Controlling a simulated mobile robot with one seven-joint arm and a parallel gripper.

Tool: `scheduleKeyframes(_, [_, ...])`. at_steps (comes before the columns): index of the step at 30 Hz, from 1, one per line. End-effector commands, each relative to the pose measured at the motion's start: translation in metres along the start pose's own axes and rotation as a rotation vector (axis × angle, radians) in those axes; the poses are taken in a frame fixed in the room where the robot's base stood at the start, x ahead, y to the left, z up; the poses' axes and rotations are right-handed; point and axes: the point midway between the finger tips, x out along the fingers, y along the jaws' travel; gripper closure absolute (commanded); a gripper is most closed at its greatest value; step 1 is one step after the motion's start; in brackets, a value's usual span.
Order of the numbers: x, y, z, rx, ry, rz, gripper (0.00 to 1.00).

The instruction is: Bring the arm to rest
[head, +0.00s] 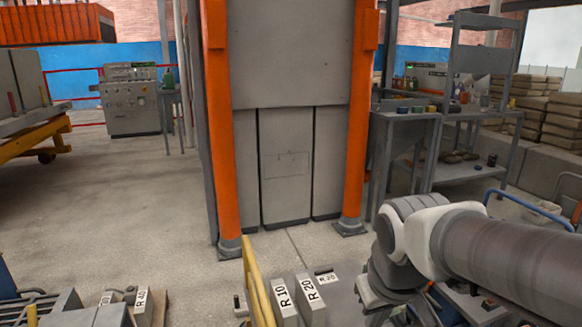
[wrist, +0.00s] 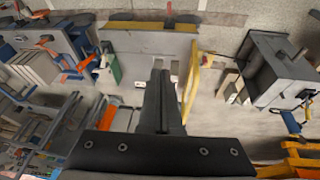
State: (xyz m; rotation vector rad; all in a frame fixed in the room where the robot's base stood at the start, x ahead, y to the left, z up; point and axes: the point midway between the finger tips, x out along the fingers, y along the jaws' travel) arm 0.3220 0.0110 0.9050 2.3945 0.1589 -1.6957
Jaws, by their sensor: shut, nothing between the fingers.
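My arm comes in from the right in the head view, with its light and dark grey links bent down near the lower right. The gripper's fingers cannot be clearly made out there. In the wrist view my gripper (wrist: 161,74) is shut, its two dark fingers together and nothing between them. The fingers stand over the floor and equipment below, apart from any object as far as I can tell.
Labelled grey blocks (head: 283,301) and a yellow rail (head: 257,284) lie below, left of my arm. A tall press with orange posts (head: 357,120) stands ahead. A grey shelf table (head: 470,172) stands behind the arm. Open floor (head: 110,215) lies at left.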

Motion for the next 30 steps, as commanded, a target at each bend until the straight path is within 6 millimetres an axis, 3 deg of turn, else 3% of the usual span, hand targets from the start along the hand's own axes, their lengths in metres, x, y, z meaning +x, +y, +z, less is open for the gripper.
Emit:
scheduleKeyframes(3, [-0.021, 0.002, 0.021, 0.079, 0.054, -0.004, 1.00])
scheduleKeyframes(13, [-0.055, -0.002, 0.066, 0.240, 0.162, -0.010, 1.00])
scheduleKeyframes(30, [-0.191, 0.013, 0.016, 0.230, 0.153, -0.012, 1.00])
